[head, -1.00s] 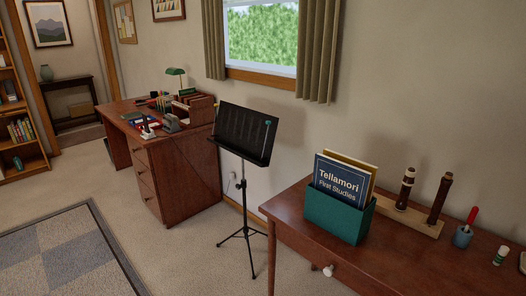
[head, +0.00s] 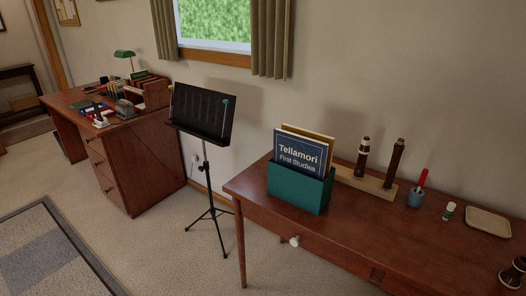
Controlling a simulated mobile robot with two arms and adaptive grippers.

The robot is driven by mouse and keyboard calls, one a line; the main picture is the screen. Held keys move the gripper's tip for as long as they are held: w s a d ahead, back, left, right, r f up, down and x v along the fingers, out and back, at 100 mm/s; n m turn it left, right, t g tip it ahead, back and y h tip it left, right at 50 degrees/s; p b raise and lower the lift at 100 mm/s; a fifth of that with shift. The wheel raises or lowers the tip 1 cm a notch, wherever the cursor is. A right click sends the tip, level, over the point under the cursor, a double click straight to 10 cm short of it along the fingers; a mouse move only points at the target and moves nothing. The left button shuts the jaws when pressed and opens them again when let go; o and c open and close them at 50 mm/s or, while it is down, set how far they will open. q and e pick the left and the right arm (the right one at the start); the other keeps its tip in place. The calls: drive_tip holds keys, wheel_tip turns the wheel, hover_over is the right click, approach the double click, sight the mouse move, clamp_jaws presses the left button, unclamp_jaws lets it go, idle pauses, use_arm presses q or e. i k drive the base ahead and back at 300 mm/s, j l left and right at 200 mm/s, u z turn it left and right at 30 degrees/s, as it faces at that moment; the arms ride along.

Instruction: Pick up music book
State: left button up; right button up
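A dark blue music book (head: 301,152) titled "Tellamori First Studies" stands upright in a green holder (head: 297,190) on the wooden table at the right. The holder hides its lower part. A yellow-edged book (head: 321,137) stands right behind it in the same holder. Neither of my grippers shows in the head view.
The wooden table (head: 372,232) also carries a wooden stand (head: 365,182) with dark upright pieces, a blue cup, a small bottle and a tray (head: 488,222). A black music stand (head: 203,115) stands left of the table. A cluttered desk (head: 148,160) is farther left.

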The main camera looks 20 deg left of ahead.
sight(307, 156)
drive_tip(key=i+j+u, duration=0.25)
drive_tip(key=i, duration=0.3)
drive_tip(key=i+u, duration=0.2)
drive_tip(key=i, duration=0.35)
